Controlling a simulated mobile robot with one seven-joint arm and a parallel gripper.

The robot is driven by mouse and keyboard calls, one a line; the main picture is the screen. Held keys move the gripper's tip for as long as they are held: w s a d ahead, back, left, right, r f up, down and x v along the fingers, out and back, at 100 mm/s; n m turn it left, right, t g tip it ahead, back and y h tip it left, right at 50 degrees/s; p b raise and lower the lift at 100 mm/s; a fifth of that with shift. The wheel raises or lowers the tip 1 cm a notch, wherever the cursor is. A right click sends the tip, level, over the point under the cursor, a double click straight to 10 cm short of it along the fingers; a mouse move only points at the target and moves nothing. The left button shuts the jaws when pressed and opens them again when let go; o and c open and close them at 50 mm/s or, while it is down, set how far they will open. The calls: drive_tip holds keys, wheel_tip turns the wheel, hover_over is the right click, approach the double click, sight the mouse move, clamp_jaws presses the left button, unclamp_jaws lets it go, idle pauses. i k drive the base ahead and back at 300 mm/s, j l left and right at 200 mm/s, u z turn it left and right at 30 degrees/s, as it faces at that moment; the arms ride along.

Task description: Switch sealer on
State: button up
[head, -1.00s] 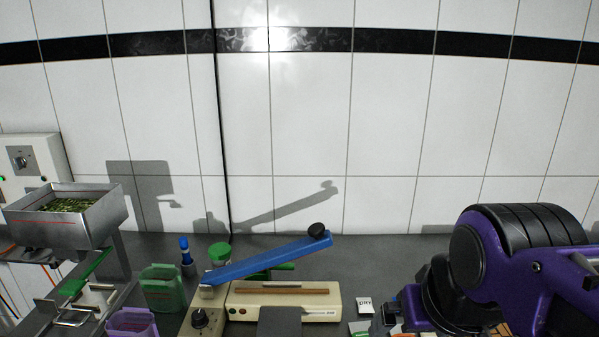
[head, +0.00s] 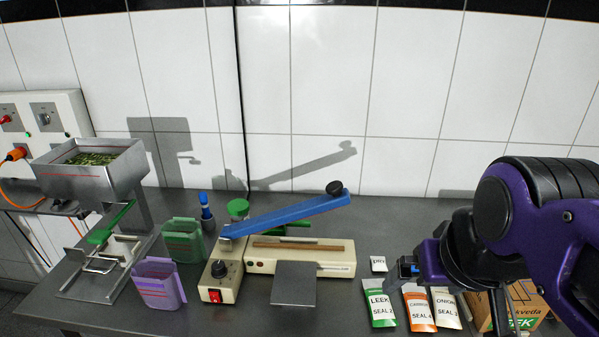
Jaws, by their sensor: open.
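The sealer (head: 300,268) is a cream unit on the grey table, with a blue lever (head: 285,214) raised at a slant and a black knob (head: 334,188) at its upper end. At its left is a cream control box with a black dial (head: 219,269) and a red switch (head: 215,296) on its front face. Whether the switch is on or off is too small to tell. My gripper (head: 407,270) is to the right of the sealer, above the table, open and apart from the switch. It is partly hidden by my purple and black arm.
Seed packets (head: 380,305) and a small white DRY card (head: 378,264) lie at right by a cardboard box (head: 520,308). Purple (head: 159,284) and green (head: 183,241) containers and a metal hopper (head: 90,176) stand left. A grey plate (head: 294,284) projects before the sealer.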

sight(215, 297)
drive_tip(key=k+j+u, duration=0.15)
drive_tip(key=u, duration=0.3)
drive_tip(key=k+j+u, duration=0.15)
drive_tip(key=u, duration=0.3)
drive_tip(key=i+l+z, duration=0.1)
drive_tip(key=z, duration=0.35)
drive_tip(key=i+l+z, duration=0.2)
drive_tip(key=z, duration=0.25)
drive_tip(key=k+j+u, duration=0.15)
drive_tip(key=j, duration=0.2)
drive_tip(key=k+j+u, duration=0.2)
drive_tip(key=j, duration=0.2)
drive_tip(key=k+j+u, duration=0.15)
drive_tip(key=j, duration=0.2)
